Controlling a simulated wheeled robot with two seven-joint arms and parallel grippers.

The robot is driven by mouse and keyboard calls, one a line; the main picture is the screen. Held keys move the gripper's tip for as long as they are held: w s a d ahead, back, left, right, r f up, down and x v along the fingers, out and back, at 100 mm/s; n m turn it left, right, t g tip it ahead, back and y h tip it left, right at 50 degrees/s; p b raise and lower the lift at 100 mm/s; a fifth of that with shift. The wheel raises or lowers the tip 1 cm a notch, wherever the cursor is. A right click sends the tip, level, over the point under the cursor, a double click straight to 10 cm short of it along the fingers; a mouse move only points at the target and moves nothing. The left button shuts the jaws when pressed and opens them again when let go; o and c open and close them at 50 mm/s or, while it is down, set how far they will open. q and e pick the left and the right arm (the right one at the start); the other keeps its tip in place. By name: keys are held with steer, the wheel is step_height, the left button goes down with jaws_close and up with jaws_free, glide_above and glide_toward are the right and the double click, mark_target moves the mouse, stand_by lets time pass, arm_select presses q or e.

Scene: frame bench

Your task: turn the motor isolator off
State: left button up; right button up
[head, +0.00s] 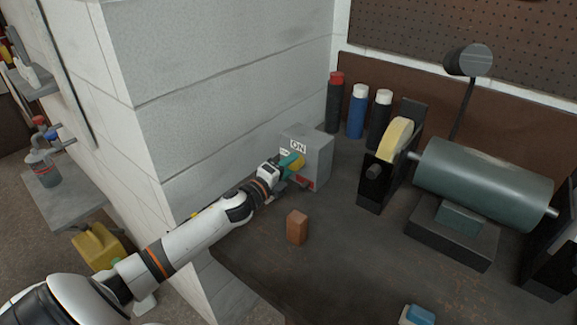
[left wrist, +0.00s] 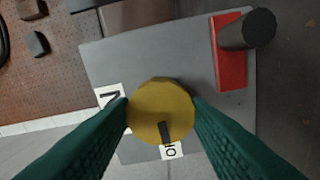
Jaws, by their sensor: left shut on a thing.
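The motor isolator is a grey box (head: 318,160) on the bench against the white block wall, with an ON label (head: 298,146) high on its face. My left gripper (head: 291,161) is at that face, shut on the round yellow knob (left wrist: 155,100). In the left wrist view its green fingers clasp the knob from both sides. The knob's dark pointer mark (left wrist: 165,132) points down at a white label (left wrist: 172,151), partly hidden, its first letter an O. The ON label (left wrist: 108,97) lies left of the knob there, partly covered. My right gripper is not in view.
A red plate (left wrist: 230,70) with a dark cylinder (left wrist: 246,31) sits beside the knob on the box. A brown block (head: 297,227) stands on the bench in front. Several bottles (head: 357,112) and a grinder motor (head: 483,183) stand to the right.

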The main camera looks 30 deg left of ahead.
arm_select(q)
steer(key=o, duration=1)
steer(key=shift+c, duration=0.2)
steer(key=s, duration=0.4)
steer(key=s+b, duration=0.1)
steer(key=s, duration=0.3)
steer(key=s+a+b, duration=0.1)
steer(key=s, duration=0.3)
steer(key=shift+f, duration=0.1)
